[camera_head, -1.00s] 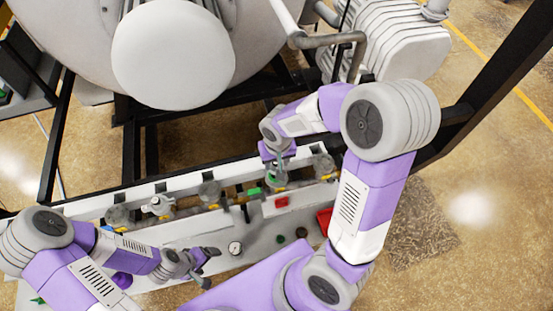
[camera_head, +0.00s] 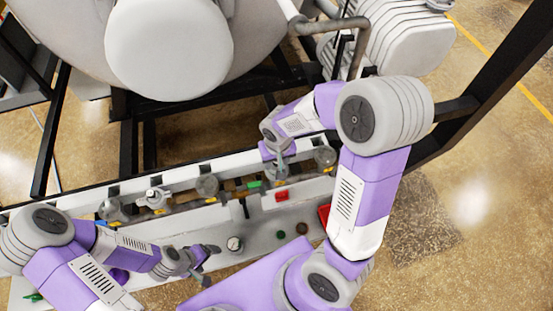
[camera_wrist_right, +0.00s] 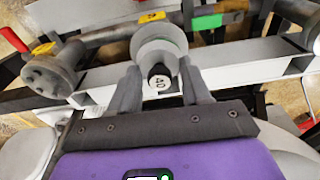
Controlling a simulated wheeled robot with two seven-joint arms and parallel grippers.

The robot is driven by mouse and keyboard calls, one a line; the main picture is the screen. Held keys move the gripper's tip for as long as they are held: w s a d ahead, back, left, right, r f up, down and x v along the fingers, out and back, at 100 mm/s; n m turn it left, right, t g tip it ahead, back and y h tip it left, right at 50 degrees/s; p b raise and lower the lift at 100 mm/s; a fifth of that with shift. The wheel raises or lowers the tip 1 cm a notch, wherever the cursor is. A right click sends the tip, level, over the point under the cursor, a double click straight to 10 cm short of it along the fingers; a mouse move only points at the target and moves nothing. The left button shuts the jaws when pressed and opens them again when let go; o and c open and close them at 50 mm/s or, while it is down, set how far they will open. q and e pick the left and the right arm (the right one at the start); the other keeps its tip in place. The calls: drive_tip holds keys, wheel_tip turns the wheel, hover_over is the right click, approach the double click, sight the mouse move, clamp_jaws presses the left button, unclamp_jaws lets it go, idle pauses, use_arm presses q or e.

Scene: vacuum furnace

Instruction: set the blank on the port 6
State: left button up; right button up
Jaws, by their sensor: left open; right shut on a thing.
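My right gripper (camera_wrist_right: 160,88) is shut on the blank, a pale round disc (camera_wrist_right: 160,42) with a dark stem and a white end marked 40. The stem sits between the two fingers, and the disc is beyond the fingertips, in front of the pipe manifold. In the head view my right gripper (camera_head: 280,168) is at the manifold, between two flanged ports. I cannot tell whether the disc touches a port, and no port number is readable. My left gripper (camera_head: 205,262) is open and empty above the pale bench, away from the ports.
Grey ports (camera_head: 207,187) line the manifold, one (camera_head: 325,158) to the right of my right gripper. The large furnace vessel (camera_head: 168,50) stands behind.

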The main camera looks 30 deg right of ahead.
idle(0.5)
drive_tip(key=o, duration=1.4)
drive_tip(key=shift+f, duration=0.1)
drive_tip(key=shift+c, duration=0.2)
drive_tip(key=r, duration=0.5)
drive_tip(key=s+r+p, duration=0.1)
drive_tip(key=r, duration=0.1)
drive_tip(key=shift+a+r, duration=0.15)
drive_tip(key=shift+r, duration=0.15)
